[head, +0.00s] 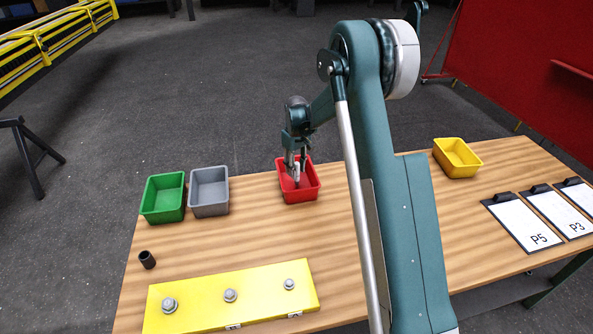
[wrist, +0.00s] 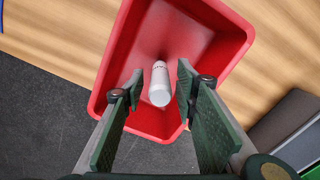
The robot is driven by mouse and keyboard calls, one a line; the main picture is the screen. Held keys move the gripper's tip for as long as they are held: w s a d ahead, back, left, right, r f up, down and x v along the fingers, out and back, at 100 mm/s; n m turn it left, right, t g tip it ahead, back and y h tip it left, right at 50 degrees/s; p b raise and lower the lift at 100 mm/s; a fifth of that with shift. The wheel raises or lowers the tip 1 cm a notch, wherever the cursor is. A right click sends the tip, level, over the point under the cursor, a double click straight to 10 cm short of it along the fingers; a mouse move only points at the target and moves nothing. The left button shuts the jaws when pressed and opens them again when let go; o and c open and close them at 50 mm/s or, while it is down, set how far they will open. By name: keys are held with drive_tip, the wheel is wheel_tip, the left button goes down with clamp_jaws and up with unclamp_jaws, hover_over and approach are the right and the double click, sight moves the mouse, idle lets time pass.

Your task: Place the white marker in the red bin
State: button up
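The white marker (wrist: 160,84) is between my gripper's fingers in the wrist view, with a narrow gap on each side. One end points toward the camera, and the other points toward the red bin's floor. I cannot tell whether it touches the floor. The red bin (wrist: 222,60) lies beneath it; in the head view the bin (head: 311,189) stands at the table's far edge. My gripper (wrist: 161,86) is open. In the head view my gripper (head: 296,170) points down over the red bin, and the marker is a small pale shape there.
A grey bin (head: 209,206) and a green bin (head: 163,213) stand left of the red bin. A yellow bin (head: 457,158) stands far right. A yellow plate with bolts (head: 255,304) and a black cylinder (head: 147,259) lie in front. Clipboards (head: 521,222) lie at right.

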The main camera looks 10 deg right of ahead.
wheel_tip(320, 180, up, 12)
drive_tip(key=shift+f+b, duration=0.2)
drive_tip(key=shift+b, duration=0.1)
idle(0.4)
idle(0.4)
drive_tip(key=shift+s+r, duration=0.2)
drive_tip(key=shift+r, duration=0.1)
drive_tip(key=s+r+m+t, duration=0.1)
drive_tip(key=s+r+t, duration=0.1)
drive_tip(key=s+r, duration=0.85)
drive_tip(key=s+r+m+t, duration=0.1)
drive_tip(key=s+r+m, duration=0.1)
drive_tip(key=s+r, duration=0.9)
drive_tip(key=s+f+m+t, duration=0.1)
drive_tip(key=s+f+t, duration=0.1)
drive_tip(key=s, duration=1.3)
drive_tip(key=s+f+m+t, duration=0.1)
drive_tip(key=s+f, duration=0.3)
drive_tip(key=s, duration=1.2)
drive_tip(key=shift+f+t, duration=0.3)
drive_tip(key=shift+t, duration=0.3)
